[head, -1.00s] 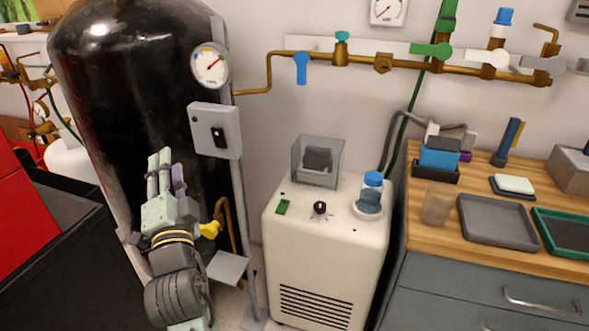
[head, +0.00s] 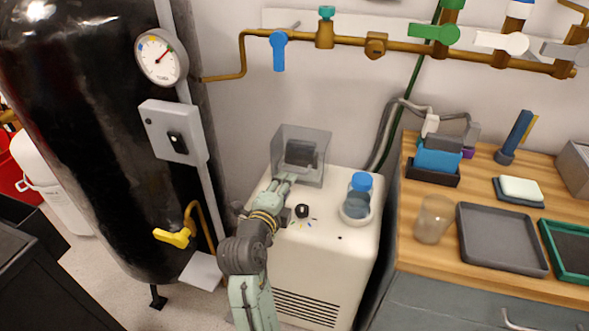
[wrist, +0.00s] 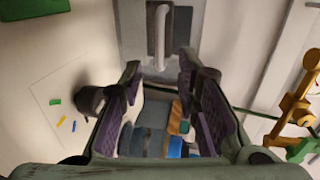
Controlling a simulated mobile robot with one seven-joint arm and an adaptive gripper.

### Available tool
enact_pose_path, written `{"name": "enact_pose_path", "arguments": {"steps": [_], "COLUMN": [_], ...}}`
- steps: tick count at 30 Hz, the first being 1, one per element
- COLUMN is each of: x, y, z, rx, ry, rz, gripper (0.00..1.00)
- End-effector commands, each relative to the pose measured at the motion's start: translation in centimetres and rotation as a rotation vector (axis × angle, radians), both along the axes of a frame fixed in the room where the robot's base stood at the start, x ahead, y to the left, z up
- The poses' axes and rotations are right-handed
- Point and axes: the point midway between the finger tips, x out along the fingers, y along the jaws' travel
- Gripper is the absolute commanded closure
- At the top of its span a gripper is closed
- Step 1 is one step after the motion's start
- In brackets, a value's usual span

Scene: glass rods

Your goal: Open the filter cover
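The filter cover (head: 313,141) is a see-through grey box with a dark block inside, at the back of the white machine's (head: 345,238) top. It looks closed. My gripper (head: 284,180) is over the machine's top, just in front of the cover's lower left part. In the wrist view a grey panel (wrist: 132,30) with a pale bar handle (wrist: 160,38) lies straight ahead; it appears to be part of the cover. My gripper (wrist: 160,74) is open there, with purple pads apart and nothing between them. Whether a fingertip touches the cover cannot be told.
A black knob (head: 302,210) and a blue-capped bottle (head: 359,194) are on the machine's top. The black tank (head: 85,130) stands left. A wooden bench (head: 405,190) with trays stands right. Brass pipes (head: 345,42) run along the wall behind.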

Motion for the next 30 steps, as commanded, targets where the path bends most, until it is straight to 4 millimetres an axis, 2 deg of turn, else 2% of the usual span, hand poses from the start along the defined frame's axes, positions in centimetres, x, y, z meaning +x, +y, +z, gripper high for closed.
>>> {"name": "enact_pose_path", "arguments": {"steps": [6,12,24,30], "x": [4.0,6.3,7.1,7.0], "y": [-1.3,-2.1,-2.3,-2.3], "z": [-0.6,-1.3,-1.6,-1.6], "rx": [-0.001,-0.001,0.0,-0.001], "ry": [0.001,0.0,0.0,0.0], "rz": [-0.002,0.0,0.001,0.001], "gripper": [0.7,0.7,0.7,0.83]}}
